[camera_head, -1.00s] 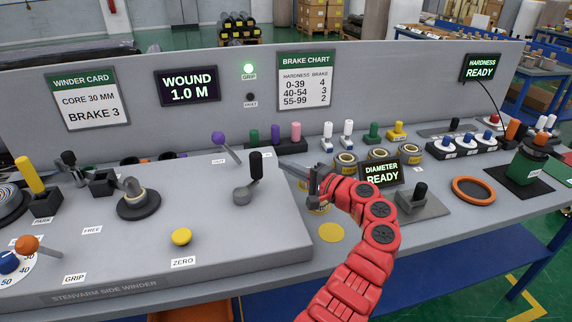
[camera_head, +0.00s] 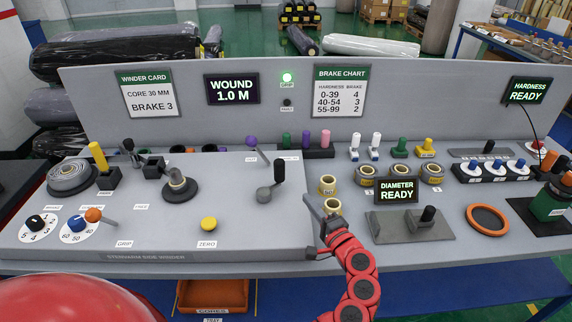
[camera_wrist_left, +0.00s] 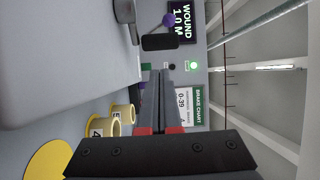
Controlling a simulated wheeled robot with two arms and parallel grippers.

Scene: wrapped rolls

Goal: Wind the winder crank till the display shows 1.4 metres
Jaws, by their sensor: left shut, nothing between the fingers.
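The winder crank (camera_head: 264,194) stands on the winder's grey top, with an upright black handle (camera_head: 279,172). The handle also shows in the left wrist view (camera_wrist_left: 160,42). The display (camera_head: 231,89) reads WOUND 1.0 M and shows in the left wrist view (camera_wrist_left: 183,25). My left gripper (camera_head: 312,204), on the red arm, is shut and empty. It is right of the crank and nearer the front, apart from the handle. In the left wrist view its fingers (camera_wrist_left: 160,85) are together, pointing toward the back panel. My right gripper is not in view.
A green lamp (camera_head: 287,78) over GRIP is lit. A purple-knobbed lever (camera_head: 251,141) stands behind the crank. A yellow ZERO button (camera_head: 208,224) is in front of it. The DIAMETER display (camera_head: 395,190) is to the right.

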